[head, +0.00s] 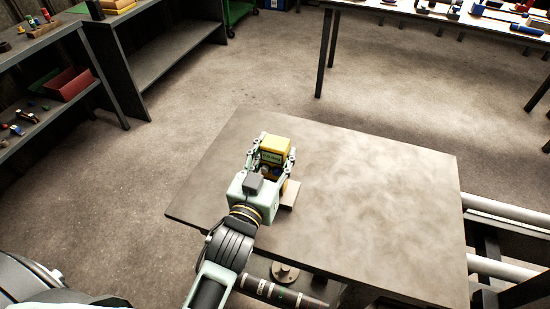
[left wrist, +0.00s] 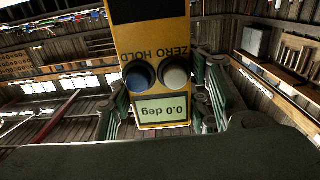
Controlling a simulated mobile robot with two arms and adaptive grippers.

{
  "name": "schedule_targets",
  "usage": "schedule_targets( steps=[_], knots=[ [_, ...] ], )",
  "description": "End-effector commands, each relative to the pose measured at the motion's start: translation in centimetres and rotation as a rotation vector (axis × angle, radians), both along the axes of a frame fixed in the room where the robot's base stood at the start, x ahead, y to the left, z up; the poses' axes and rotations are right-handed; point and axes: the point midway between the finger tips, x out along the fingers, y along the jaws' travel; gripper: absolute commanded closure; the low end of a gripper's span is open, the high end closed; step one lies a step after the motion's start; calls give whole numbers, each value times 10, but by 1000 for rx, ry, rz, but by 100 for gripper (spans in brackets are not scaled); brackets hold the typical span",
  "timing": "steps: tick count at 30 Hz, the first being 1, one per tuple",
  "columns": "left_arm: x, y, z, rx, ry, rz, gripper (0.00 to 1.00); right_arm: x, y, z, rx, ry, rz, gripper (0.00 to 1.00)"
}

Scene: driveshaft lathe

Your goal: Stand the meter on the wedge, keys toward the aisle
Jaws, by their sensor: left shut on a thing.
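The yellow meter (head: 276,144) is between the fingers of my left gripper (head: 276,155), above the grey table. In the left wrist view the meter (left wrist: 150,45) fills the middle, with a lit display reading 0.0 deg upside down. A blue key and a pale grey key sit beside the display, with ZERO HOLD printed near them. My left gripper (left wrist: 160,112) is shut on the meter's sides. A pale block that looks like the wedge (head: 290,194) shows beside the gripper on the table, partly hidden by the gripper. My right gripper is not in view.
The grey table top (head: 380,200) is clear to the right of the gripper. Shelving (head: 160,60) with a red bin (head: 70,84) stands at the left. A bench with several tools (head: 440,18) is at the back right. Open floor lies between them.

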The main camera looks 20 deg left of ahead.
Motion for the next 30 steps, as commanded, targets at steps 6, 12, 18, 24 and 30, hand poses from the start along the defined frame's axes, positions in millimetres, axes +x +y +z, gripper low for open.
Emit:
schedule_targets(
  steps=[6,12,18,24,30],
  knots=[
    [0,0,-1,2,5,0,93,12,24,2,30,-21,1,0],
    [0,0,-3,2,8,1,44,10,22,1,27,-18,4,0],
    [0,0,-3,2,7,0,37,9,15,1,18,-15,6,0],
    [0,0,-1,2,6,0,37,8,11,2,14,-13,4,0],
    [-20,1,-4,2,9,1,37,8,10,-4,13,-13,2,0]
  ],
)
